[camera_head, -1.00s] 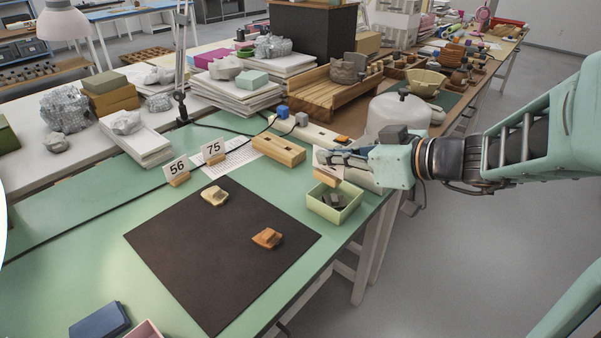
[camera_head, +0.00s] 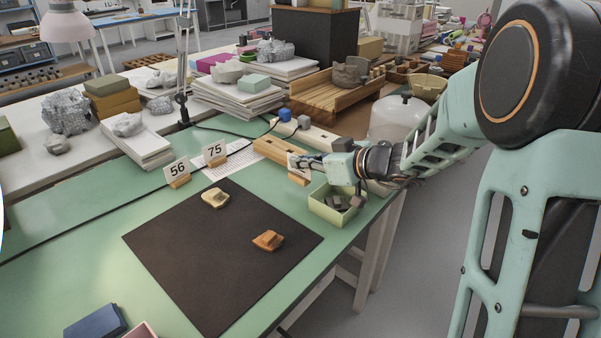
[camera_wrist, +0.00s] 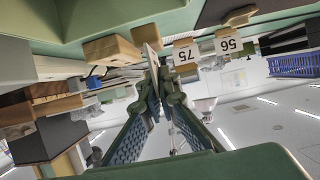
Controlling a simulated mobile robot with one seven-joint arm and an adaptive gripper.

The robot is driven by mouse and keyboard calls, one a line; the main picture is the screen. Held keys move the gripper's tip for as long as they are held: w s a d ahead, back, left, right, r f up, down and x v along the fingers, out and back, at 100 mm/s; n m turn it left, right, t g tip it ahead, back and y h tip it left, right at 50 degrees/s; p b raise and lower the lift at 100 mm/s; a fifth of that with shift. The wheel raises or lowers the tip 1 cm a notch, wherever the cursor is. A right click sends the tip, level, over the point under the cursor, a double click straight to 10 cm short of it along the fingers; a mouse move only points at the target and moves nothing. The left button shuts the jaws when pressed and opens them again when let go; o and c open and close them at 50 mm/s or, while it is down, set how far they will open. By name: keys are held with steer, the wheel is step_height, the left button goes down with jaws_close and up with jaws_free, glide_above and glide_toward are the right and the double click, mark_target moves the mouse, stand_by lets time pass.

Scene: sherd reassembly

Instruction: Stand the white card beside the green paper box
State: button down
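The white card (camera_head: 295,162) stands upright in a small wooden foot (camera_head: 298,179), left of and behind the green paper box (camera_head: 324,211). My gripper (camera_head: 306,164) reaches in from the right over the box and is shut on the card. In the wrist view the card (camera_wrist: 152,60) shows nearly edge-on between the converging fingertips (camera_wrist: 159,78), with its wooden foot (camera_wrist: 146,33) beyond. The foot is at or just above the green table; I cannot tell if it touches. The box holds several dark grey pieces.
A slotted wooden block (camera_head: 272,150) lies close behind the card. Cards 56 (camera_head: 178,170) and 75 (camera_head: 215,152) stand to the left. A black mat (camera_head: 215,265) carries a pale sherd (camera_head: 215,199) and an orange sherd (camera_head: 268,240). Green table between mat and block is clear.

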mark_target(298, 174)
step_height(298, 174, down, 3)
steer(key=shift+f+b, duration=0.2)
steer(key=shift+b, duration=0.1)
steer(key=shift+f+b, duration=0.2)
steer(key=shift+b, duration=0.25)
steer(key=c, duration=2.2)
jaws_free()
steer(key=shift+r, duration=0.1)
steer(key=shift+o, duration=0.2)
steer(key=shift+r+p, duration=0.15)
steer(key=shift+p, duration=0.2)
steer(key=shift+r+p, duration=0.15)
steer(key=shift+p, duration=0.2)
steer(key=v, duration=1.1)
steer(key=shift+s+d+r+p, duration=0.15)
steer(key=shift+s+d+p, duration=0.1)
steer(key=shift+d+p, duration=0.1)
steer(key=shift+a, duration=0.15)
